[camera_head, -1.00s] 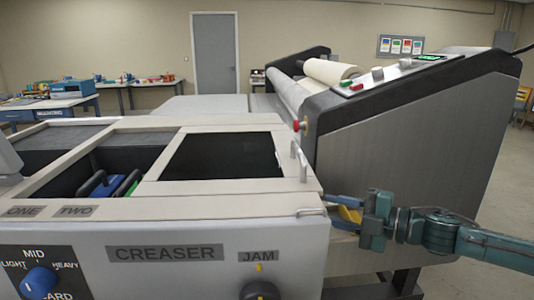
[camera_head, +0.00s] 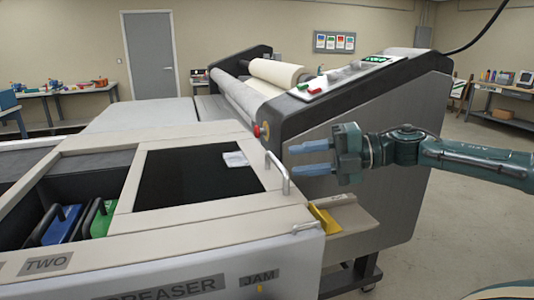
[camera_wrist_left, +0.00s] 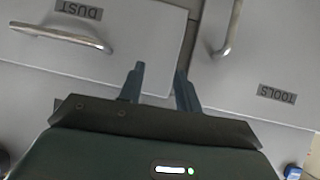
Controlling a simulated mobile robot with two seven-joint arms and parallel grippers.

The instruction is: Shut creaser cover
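The creaser (camera_head: 205,287) is a pale machine across the lower left of the head view. Its framed cover with a dark panel (camera_head: 190,180) lies flat on top, with a metal handle (camera_head: 278,175) at the right edge. Left of the panel, an uncovered bay holds a blue piece (camera_head: 62,226) and a green piece (camera_head: 98,220). My right gripper (camera_head: 308,158) is open and empty, right of the handle and apart from it. My left gripper (camera_wrist_left: 158,80) is open and empty in front of grey panels in the left wrist view.
A yellow piece (camera_head: 325,222) sits on a side shelf (camera_head: 352,215) below my right gripper. A small white sheet (camera_head: 235,159) shows on the dark panel. A laminator (camera_head: 385,130) stands behind. The left wrist view shows handled panels marked DUST (camera_wrist_left: 79,10) and TOOLS (camera_wrist_left: 277,94).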

